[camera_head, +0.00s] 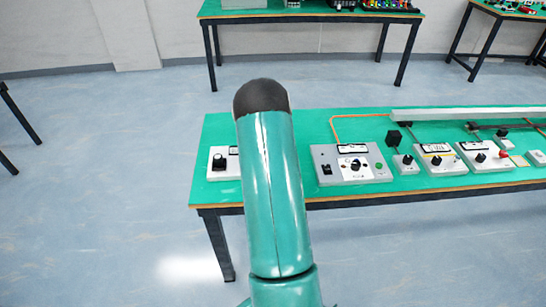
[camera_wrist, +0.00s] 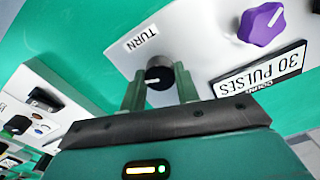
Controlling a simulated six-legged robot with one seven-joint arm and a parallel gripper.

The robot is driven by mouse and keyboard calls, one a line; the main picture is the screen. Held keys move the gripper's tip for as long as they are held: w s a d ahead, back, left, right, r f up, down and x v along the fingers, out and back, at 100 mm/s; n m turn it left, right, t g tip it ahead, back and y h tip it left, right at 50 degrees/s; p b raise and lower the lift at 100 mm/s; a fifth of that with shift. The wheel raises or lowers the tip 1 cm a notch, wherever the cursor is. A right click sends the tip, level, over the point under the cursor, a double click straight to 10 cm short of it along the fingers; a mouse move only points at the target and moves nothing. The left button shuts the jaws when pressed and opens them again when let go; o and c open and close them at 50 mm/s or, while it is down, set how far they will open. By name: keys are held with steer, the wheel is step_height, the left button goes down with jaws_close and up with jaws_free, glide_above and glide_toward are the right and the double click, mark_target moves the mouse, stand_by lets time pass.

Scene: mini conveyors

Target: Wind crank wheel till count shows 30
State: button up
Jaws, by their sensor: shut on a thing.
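A black knob (camera_wrist: 158,72) with a pale pointer line sits on a white panel (camera_wrist: 205,40) beside a label reading TURN, in the wrist view. A framed display (camera_wrist: 262,76) on the same panel reads 30 PULSES, with small lettering beneath it, partly cut, that seems to say COUNT. My gripper (camera_wrist: 160,82) has its two green fingers on either side of the black knob and is shut on it. In the head view, my arm hides the gripper. A white box (camera_head: 222,165) with a black knob shows just left of the arm; I cannot tell if it is the same panel.
A purple knob (camera_wrist: 262,23) stands on the panel close to the display. In the head view, a grey control box (camera_head: 350,165) and several smaller units (camera_head: 440,160) stand on the green table (camera_head: 310,120) right of my arm. Another table (camera_head: 310,14) stands behind.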

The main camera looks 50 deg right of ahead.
steer(key=o, duration=1)
step_height(320, 180, up, 14)
steer(key=shift+f, duration=0.1)
